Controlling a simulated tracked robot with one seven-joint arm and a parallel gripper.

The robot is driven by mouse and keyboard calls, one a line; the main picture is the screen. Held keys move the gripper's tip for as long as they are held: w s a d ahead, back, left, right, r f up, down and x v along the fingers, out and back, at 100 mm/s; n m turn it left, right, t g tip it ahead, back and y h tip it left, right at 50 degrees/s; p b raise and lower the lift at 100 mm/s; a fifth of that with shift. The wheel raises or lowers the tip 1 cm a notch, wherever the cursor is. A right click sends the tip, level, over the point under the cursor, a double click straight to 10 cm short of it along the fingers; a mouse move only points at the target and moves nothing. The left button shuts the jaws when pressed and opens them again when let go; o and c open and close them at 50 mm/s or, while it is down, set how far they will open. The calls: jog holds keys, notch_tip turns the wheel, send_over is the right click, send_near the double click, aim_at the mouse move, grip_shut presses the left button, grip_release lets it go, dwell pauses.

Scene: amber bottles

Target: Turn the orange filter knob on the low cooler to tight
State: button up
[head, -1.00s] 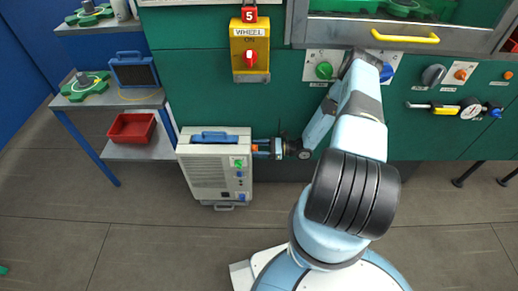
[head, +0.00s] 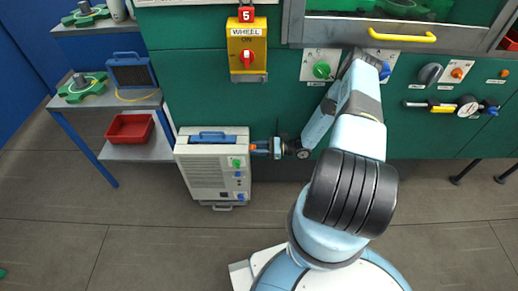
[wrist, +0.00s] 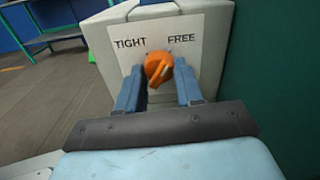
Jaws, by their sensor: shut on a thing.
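The low cooler (head: 205,172) is a pale box with a blue top handle, standing on the floor left of my arm. Its orange filter knob (wrist: 158,68) is on the side panel, below the printed words TIGHT at left and FREE at right. A sliver of orange shows at the cooler's right side in the head view (head: 253,147). My gripper (head: 262,148) reaches in from the right. In the wrist view its two blue fingers (wrist: 158,84) stand either side of the knob, shut on it. The knob's ridge is slanted; I cannot tell which word it marks.
A green cabinet wall (head: 205,95) runs close behind the cooler and my arm. A blue-legged bench (head: 145,150) with a red bin (head: 130,128) stands to the left. The floor in front of the cooler is clear.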

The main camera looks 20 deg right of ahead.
jog(key=n, duration=1.3)
jog(key=shift+s+a+n, duration=0.2)
jog(key=shift+a+n, duration=0.15)
jog(key=shift+n, duration=0.05)
jog(key=shift+d+f+n, duration=0.1)
jog(key=shift+n, duration=1.6)
jog(key=shift+d, duration=0.1)
jog(key=o, duration=0.7)
jog(key=shift+c, duration=0.2)
jog(key=o, duration=0.4)
jog(key=shift+w, duration=0.15)
jog(key=shift+d, duration=0.1)
